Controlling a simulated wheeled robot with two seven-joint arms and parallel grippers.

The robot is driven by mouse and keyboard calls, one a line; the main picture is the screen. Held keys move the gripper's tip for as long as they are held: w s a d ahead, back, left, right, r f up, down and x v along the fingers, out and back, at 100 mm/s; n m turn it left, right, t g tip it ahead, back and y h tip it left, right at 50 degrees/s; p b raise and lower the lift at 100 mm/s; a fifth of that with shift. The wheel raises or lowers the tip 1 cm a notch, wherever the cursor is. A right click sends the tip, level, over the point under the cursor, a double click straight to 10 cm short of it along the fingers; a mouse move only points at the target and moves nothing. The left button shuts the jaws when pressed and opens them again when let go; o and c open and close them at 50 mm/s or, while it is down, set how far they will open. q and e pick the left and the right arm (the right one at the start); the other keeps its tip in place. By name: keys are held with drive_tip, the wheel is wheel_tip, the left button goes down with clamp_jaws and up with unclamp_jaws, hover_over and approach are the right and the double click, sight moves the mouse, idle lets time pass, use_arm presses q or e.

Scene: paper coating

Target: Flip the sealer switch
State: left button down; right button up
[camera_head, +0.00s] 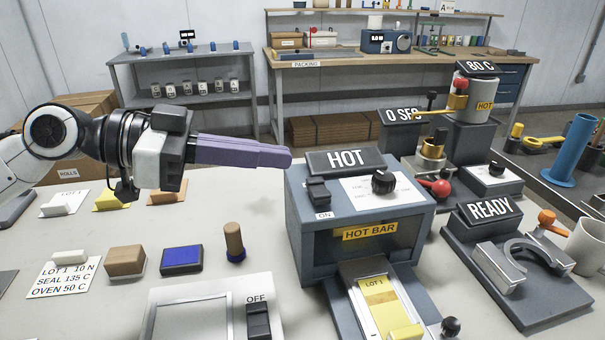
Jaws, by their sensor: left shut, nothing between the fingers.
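The sealer (306,245) is a blue-grey box in the middle of the head view, labelled HOT BAR. A black sign (345,161) on its top reads HOT. The sealer switch (318,192) is a black rocker at the left of the top face, with an ON label (324,215) below it. My left gripper (287,157) comes in from the left with its purple fingers shut and empty. Its tips are above and left of the switch, apart from it in the picture. My right gripper is out of view.
A black knob (383,183) sits right of the switch. A yellow LOT 1 strip (381,293) lies on the tray in front of the sealer. A device with an OFF switch (259,320) stands at front. A READY fixture (530,290) and a blue pad (181,259) flank the sealer.

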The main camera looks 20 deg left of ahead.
sight(318, 191)
use_arm(q)
drive_tip(key=p+x, duration=0.1)
drive_tip(key=x, duration=0.1)
drive_tip(key=p+x, duration=0.2)
drive_tip(key=x, duration=0.1)
drive_tip(key=shift+d+r, duration=0.1)
drive_tip(key=shift+r, duration=0.1)
wheel_tip(318, 191, down, 4)
drive_tip(key=shift+r+b, duration=0.15)
drive_tip(key=shift+b, duration=0.2)
drive_tip(key=shift+f, duration=0.4)
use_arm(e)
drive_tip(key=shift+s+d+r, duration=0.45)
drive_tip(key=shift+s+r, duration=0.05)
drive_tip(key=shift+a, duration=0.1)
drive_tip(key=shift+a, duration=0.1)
